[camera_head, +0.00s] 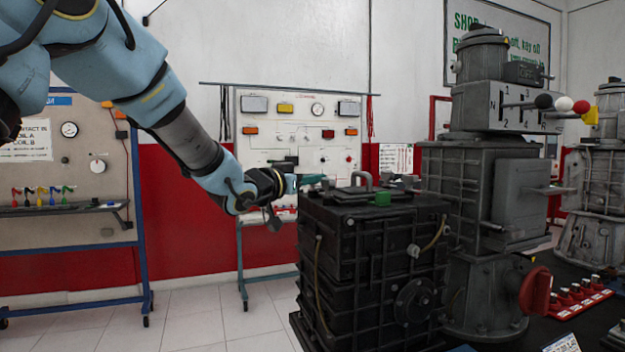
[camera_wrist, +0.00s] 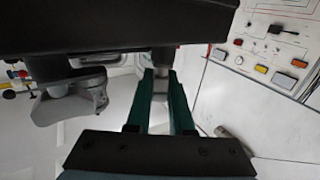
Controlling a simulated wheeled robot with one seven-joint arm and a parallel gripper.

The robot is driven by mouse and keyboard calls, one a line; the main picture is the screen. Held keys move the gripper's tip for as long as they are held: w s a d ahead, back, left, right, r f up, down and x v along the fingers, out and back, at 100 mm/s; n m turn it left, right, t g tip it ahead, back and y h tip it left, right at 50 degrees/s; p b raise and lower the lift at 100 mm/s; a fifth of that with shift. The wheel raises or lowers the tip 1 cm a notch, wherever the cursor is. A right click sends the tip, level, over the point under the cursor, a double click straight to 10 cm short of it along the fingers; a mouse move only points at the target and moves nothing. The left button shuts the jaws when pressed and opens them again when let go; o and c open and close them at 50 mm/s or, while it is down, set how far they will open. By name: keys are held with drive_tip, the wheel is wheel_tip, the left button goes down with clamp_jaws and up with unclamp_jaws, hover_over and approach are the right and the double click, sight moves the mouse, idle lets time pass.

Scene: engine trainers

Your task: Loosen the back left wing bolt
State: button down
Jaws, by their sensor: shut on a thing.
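The black box (camera_head: 370,255) stands in the middle of the head view, with fittings on its lid. My gripper (camera_head: 312,180) reaches in from the left at the back left of the lid. In the wrist view its green fingers (camera_wrist: 162,85) close around a grey part (camera_wrist: 161,58), which I take to be the back left wing bolt. Its wings are mostly hidden by the fingers and the dark edge. Another grey fitting with rounded lobes (camera_wrist: 72,105) shows to the left in the wrist view, apart from the fingers.
A tall grey gearbox unit (camera_head: 478,190) with coloured-knob levers stands close on the right. A white instrument board (camera_head: 300,135) stands behind. The floor at left is clear.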

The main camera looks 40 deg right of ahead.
drive_tip(key=shift+f+b, duration=0.1)
drive_tip(key=shift+b, duration=0.25)
drive_tip(key=shift+f+t+b, duration=0.1)
drive_tip(key=shift+t+b, duration=0.2)
drive_tip(key=shift+b, duration=0.25)
drive_tip(key=n+t+b, duration=0.1)
drive_tip(key=b, duration=0.3)
drive_tip(key=shift+n+t, duration=0.3)
drive_tip(key=shift+t, duration=0.1)
drive_tip(key=n+t+y+b, duration=0.1)
drive_tip(key=t+b, duration=0.1)
drive_tip(key=b, duration=0.2)
drive_tip(key=shift+b, duration=0.35)
drive_tip(key=shift+r+n+t+y+b, duration=0.3)
drive_tip(key=shift+n+t+y+b, duration=0.2)
drive_tip(key=shift+n+t+b, duration=0.3)
drive_tip(key=shift+w+y+b, duration=0.1)
drive_tip(key=shift+y+b, duration=0.2)
drive_tip(key=c, duration=0.8)
unclamp_jaws()
drive_tip(key=shift+f, duration=0.1)
